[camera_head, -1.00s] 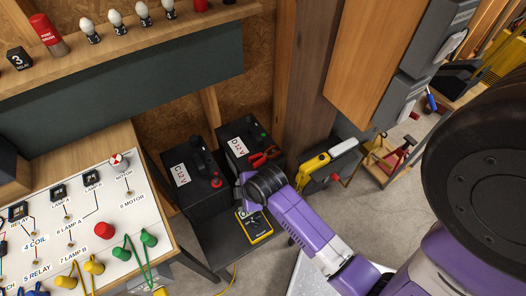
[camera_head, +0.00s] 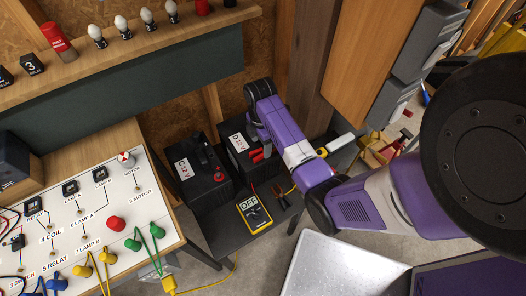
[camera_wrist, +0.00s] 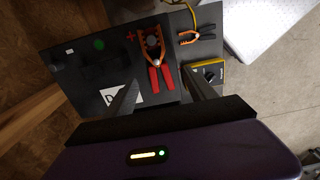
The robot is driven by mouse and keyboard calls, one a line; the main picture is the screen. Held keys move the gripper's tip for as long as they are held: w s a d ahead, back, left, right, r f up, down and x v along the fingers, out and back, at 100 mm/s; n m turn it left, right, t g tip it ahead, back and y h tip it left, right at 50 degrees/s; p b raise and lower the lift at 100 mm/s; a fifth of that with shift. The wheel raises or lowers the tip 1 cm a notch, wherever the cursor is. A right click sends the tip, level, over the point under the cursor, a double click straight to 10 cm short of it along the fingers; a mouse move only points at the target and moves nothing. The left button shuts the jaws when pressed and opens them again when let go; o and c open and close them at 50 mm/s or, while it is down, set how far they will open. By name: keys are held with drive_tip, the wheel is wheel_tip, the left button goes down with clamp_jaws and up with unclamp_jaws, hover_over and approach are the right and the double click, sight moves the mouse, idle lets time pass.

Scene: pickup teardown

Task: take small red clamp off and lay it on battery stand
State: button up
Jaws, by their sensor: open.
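The red-handled clamp (camera_wrist: 158,75) sits on the right battery at the terminal beside the red plus mark. Its red handles also show in the head view (camera_head: 258,155), partly hidden by my arm. My gripper (camera_wrist: 160,90) is open, its two dark fingers on either side of the red handles and apart from them. I cannot tell the height gap. The right battery (camera_head: 237,146) stands on the dark battery stand (camera_head: 222,232). A second clamp (camera_wrist: 199,36), with dark handles and copper-coloured jaws, lies on the stand, also seen in the head view (camera_head: 281,197).
A yellow multimeter (camera_head: 254,215) reading OFF lies on the stand before the batteries. The left battery (camera_head: 198,168) stands beside the right one. A circuit board bench (camera_head: 100,215) is at the left. A wooden post (camera_head: 308,80) rises close behind my arm. Some bare stand surface lies around the multimeter.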

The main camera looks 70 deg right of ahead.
sight(260, 150)
drive_tip(key=shift+w+f, duration=0.1)
drive_tip(key=shift+f, duration=2.05)
clamp_jaws()
